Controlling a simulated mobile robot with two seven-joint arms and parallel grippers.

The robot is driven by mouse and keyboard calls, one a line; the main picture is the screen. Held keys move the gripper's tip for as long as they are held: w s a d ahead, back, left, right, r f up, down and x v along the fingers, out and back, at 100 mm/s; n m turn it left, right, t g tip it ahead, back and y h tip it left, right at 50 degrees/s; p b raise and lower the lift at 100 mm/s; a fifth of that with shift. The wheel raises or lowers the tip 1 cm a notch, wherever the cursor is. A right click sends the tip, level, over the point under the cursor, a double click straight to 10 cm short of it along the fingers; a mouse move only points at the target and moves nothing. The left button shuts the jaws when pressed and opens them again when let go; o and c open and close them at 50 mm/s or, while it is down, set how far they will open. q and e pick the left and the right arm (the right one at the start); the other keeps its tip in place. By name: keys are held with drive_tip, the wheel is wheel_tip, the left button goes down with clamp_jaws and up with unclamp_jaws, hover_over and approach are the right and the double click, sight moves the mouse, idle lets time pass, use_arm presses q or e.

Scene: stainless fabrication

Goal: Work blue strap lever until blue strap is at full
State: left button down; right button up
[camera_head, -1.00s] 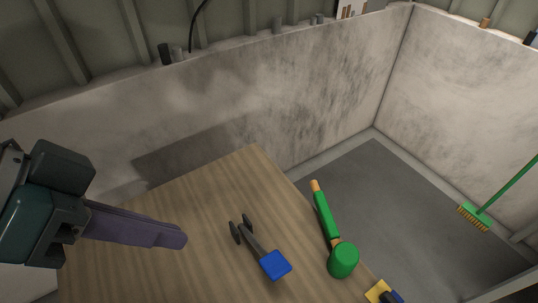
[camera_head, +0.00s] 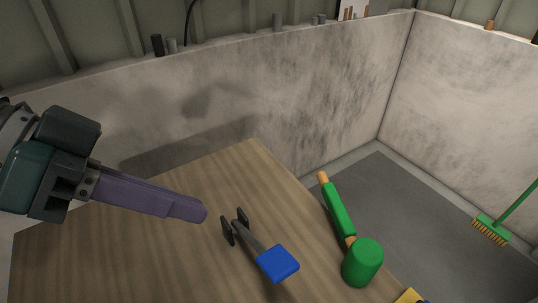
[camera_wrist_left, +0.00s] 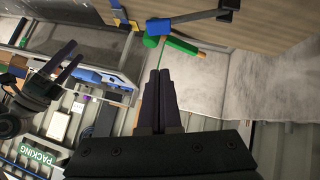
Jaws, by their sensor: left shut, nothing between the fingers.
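The blue strap lever has a flat blue end (camera_head: 278,263), a grey bar and two dark plates (camera_head: 227,231) at its far end. It lies over the wooden tabletop, and it also shows at the top of the left wrist view (camera_wrist_left: 180,20). My left gripper (camera_head: 204,212) has purple fingers, shut and empty, just left of the dark plates and apart from them in the picture. Its fingers also show in the left wrist view (camera_wrist_left: 161,75). My right gripper (camera_wrist_left: 76,64) shows at the left of that view, its two fingers apart with nothing between them.
A green cylinder (camera_head: 362,263) and a green bar with orange ends (camera_head: 338,210) are at the table's right edge. A yellow piece (camera_head: 410,296) is cut off at the bottom. A pale wall (camera_head: 300,90) stands behind. A green broom (camera_head: 492,229) is at the far right.

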use_arm(q)
approach(285, 255)
drive_tip(key=w+d, duration=0.2)
drive_tip(key=d, duration=0.1)
drive_tip(key=shift+w+r+b, duration=0.1)
drive_tip(key=shift+w+b, duration=0.05)
drive_tip(key=shift+b, duration=0.25)
drive_tip(key=f, duration=0.2)
drive_tip(key=d+f, duration=0.1)
drive_tip(key=shift+s+f, duration=0.15)
drive_tip(key=shift+s, duration=0.2)
drive_tip(key=shift+s+f, duration=0.1)
drive_tip(key=shift+f, duration=0.3)
